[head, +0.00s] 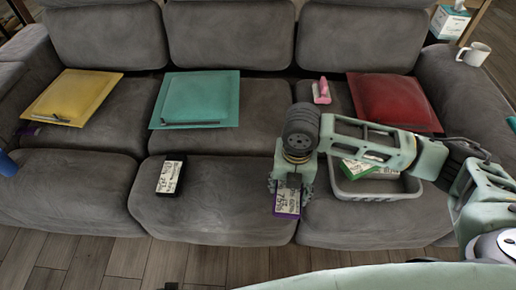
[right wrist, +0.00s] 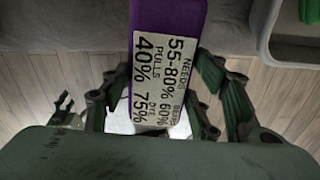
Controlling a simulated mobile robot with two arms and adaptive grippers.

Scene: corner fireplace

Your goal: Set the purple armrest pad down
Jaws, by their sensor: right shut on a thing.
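The purple armrest pad (head: 287,202) is a small purple block with a white printed label. In the head view it is at the front edge of the sofa's right-middle seat. In the right wrist view the pad (right wrist: 166,15) runs down from the top edge, its label facing the camera. My right gripper (head: 289,184) is shut on it, with fingers on both sides. I cannot tell whether the pad touches the seat. My left gripper is not in view.
A grey tray (head: 378,190) with a green labelled block stands just right of the pad. A black labelled block (head: 170,177) lies left on the seat. Yellow (head: 75,97), teal (head: 197,99) and red (head: 393,101) cushions lie behind, beside a pink object (head: 321,91). Seat between black block and pad is clear.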

